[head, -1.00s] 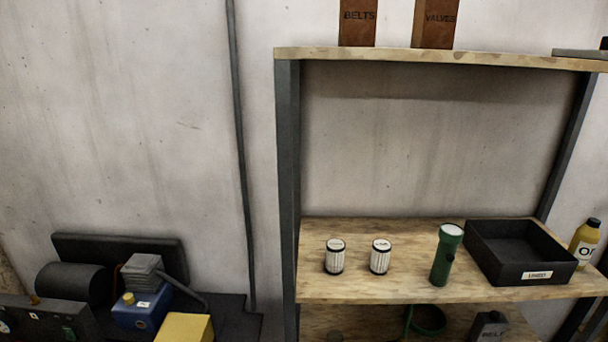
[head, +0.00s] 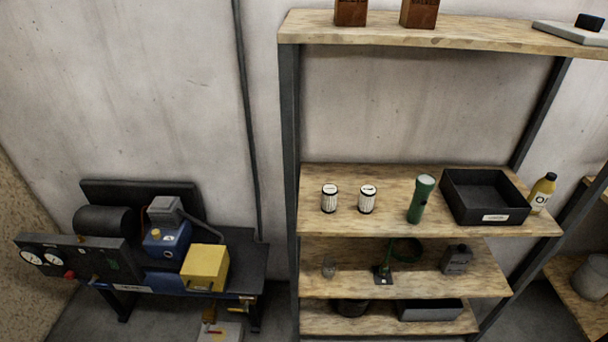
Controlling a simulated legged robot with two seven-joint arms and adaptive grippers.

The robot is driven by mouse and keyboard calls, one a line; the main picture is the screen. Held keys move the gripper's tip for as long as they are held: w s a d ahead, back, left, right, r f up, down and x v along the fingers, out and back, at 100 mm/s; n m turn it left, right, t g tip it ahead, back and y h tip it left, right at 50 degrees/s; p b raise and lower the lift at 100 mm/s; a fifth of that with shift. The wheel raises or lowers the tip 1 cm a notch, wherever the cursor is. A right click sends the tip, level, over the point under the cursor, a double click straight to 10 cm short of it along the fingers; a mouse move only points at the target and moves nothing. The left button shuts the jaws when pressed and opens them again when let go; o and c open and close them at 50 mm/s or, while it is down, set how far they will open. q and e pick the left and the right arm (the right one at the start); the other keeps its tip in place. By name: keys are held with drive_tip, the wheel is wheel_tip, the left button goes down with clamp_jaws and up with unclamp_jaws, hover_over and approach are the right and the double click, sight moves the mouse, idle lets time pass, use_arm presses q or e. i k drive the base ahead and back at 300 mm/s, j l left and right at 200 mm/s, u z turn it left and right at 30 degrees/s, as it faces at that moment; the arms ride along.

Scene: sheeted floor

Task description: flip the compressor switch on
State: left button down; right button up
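The compressor stands at the lower left in the head view, on a dark bench (head: 243,262). It has a black cylindrical tank (head: 103,221), a blue motor block (head: 167,242) with a grey ribbed head, and a yellow box (head: 205,267). A dark panel (head: 77,258) in front carries two white round gauges (head: 42,258), a red knob (head: 70,275) and a small green part (head: 113,265). Which of these is the switch is too small to tell. Neither of my grippers is in view.
A wooden shelf unit (head: 390,222) fills the middle and right. It holds two white canisters (head: 348,199), a green flashlight (head: 421,199), a black tray (head: 486,212) and a yellow bottle (head: 541,193). A low object (head: 220,331) stands on the floor before the bench.

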sight(113, 265)
drive_tip(key=u, duration=1.7)
